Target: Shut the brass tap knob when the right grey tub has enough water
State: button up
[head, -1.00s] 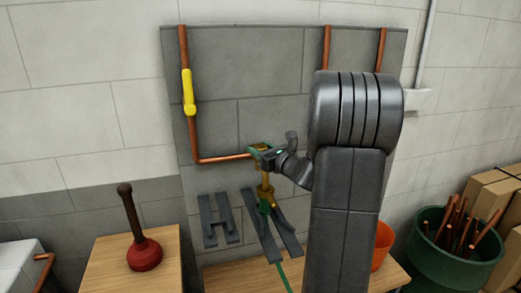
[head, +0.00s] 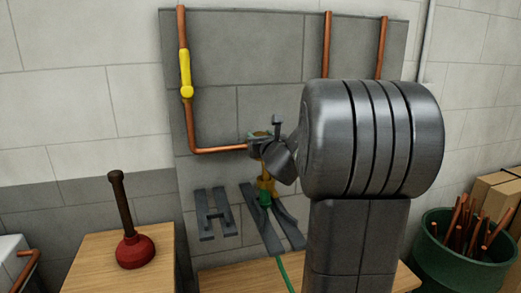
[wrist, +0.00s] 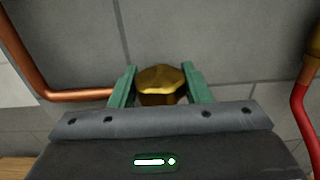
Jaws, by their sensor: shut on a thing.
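The brass knob (wrist: 160,80) sits between the two green fingers of my gripper (wrist: 160,91) in the wrist view, with a finger against each side. In the head view my gripper (head: 263,138) is at the tap's top, where the copper pipe ends, and mostly covers the knob. The brass tap body (head: 266,185) hangs below it, with a green fitting (head: 265,198) and a green hose (head: 284,268) running down. I cannot make out a grey tub or any water level in either view.
A yellow-handled copper pipe (head: 186,75) runs down the wall panel at left. Grey brackets (head: 215,215) are below. A red plunger (head: 134,250) stands on a wooden top at left. A green bin of copper pipes (head: 460,255) is at right. My arm hides the middle right.

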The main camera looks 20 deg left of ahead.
jog(key=shift+f+m+t+h+b, duration=0.15)
jog(key=shift+m+t+h+b, duration=1)
jog(key=shift+b, duration=2.35)
jog(key=shift+f+m+t+h+b, duration=0.2)
jog(key=shift+m+h+b, duration=0.55)
jog(key=shift+h+b, duration=1.8)
jog(key=m+b, duration=0.1)
jog(key=b, duration=0.4)
jog(key=shift+a+r+t, duration=0.1)
jog(key=shift+t, duration=0.15)
jog(key=shift+m+h+b, duration=0.65)
jog(key=shift+m+h, duration=0.05)
jog(key=shift+h, duration=0.1)
jog(key=shift+r+m+h, duration=0.2)
jog(key=shift+m+h, duration=0.4)
jog(key=shift+h, duration=0.4)
jog(key=m+h+p, duration=0.1)
jog(key=m+h, duration=0.1)
jog(key=h, duration=0.1)
jog(key=shift+r+h, duration=0.15)
jog(key=shift+h, duration=0.15)
jog(key=shift+m+g+h+p, duration=0.9)
jog(key=shift+m+h, duration=0.6)
jog(key=shift+h, duration=0.4)
